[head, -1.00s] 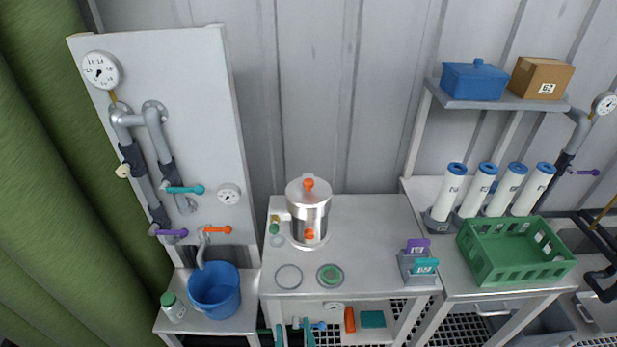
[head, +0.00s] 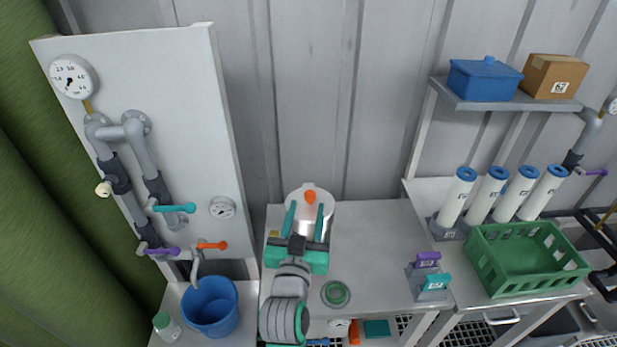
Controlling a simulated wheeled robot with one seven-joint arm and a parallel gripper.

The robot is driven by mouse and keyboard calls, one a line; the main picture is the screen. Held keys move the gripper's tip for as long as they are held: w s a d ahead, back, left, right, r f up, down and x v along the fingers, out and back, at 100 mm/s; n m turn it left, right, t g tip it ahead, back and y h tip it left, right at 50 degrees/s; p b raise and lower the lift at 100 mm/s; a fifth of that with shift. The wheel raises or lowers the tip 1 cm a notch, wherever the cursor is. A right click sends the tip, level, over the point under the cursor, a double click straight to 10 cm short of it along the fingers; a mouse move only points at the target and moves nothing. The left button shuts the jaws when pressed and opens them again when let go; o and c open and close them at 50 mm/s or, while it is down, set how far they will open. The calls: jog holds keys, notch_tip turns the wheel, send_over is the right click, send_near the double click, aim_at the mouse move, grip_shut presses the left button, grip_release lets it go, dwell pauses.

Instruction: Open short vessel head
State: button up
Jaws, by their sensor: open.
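The short vessel is a steel cylinder on the white table, mostly hidden behind my arm. Its round steel head (head: 323,191) shows at the top, with an orange knob (head: 310,197) in the middle. My gripper (head: 305,209) is open, with its two teal fingers on either side of the orange knob in this view. I cannot tell whether the fingers touch the knob or are level with it. The vessel's front and its lower orange part are hidden by my gripper and wrist.
Purple- and teal-handled tools (head: 427,258) stand in a grey holder. A green crate (head: 525,262) and several white cartridges (head: 458,197) are further right. A blue bucket (head: 210,306) is left. The table's middle right is clear.

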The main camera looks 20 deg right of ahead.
aim_at(311, 190)
jog(key=x, duration=1)
jog(key=shift+w+d, duration=0.1)
jog(key=shift+w, duration=0.2)
jog(key=shift+d, duration=0.1)
grip_shut()
